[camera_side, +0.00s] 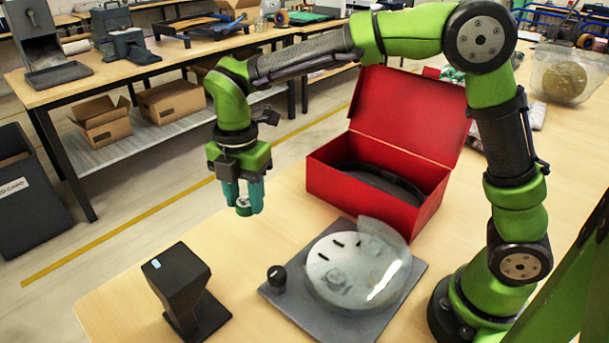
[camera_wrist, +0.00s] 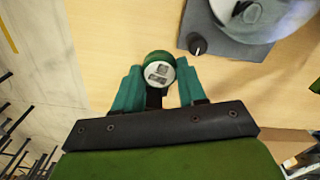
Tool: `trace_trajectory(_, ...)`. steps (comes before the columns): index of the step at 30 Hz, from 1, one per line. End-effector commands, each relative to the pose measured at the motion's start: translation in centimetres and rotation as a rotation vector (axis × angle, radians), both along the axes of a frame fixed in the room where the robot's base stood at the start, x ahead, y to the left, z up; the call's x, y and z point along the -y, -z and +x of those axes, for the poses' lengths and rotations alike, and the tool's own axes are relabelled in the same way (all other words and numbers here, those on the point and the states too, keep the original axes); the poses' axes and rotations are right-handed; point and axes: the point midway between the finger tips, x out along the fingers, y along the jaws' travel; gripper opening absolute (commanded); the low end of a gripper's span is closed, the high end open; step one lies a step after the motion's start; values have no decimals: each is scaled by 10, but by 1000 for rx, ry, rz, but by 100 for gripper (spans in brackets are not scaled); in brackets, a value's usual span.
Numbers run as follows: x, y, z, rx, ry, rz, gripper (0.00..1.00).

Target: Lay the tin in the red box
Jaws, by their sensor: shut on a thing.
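The tin (camera_wrist: 160,71) is small and round, with a green rim and a pale label on its face. My gripper (camera_wrist: 158,88) is shut on it, one teal finger on each side. In the side view the tin (camera_side: 243,203) shows between the fingertips of my gripper (camera_side: 243,198), held above the table. The red box (camera_side: 375,185) stands on the table to the right of my gripper, with its lid raised at the back. A dark item lies inside the box.
A grey device with a round white plate and clear cover (camera_side: 270,291) stands in front of the box; its black knob (camera_wrist: 197,44) is near my gripper. A black angled stand (camera_side: 180,290) is at the front left. A clear tub (camera_side: 561,75) is at the back right.

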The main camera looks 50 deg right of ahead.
Motion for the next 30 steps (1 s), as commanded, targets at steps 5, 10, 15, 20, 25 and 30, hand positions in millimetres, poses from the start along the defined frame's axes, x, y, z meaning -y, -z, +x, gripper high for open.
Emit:
trace_trajectory(5, 41, 2, 10, -3, 59, -4, 11)
trace_trajectory(10, 95, 2, 18, -2, 133, -5, 11)
trace_trajectory(15, 175, 2, 16, -1, 244, -4, 11)
trace_trajectory(20, 258, 2, -3, -1, 363, -4, 11)
trace_trajectory(25, 320, 2, -31, -1, 456, -5, 11)
trace_trajectory(30, 354, 2, -52, 0, 514, -4, 11)
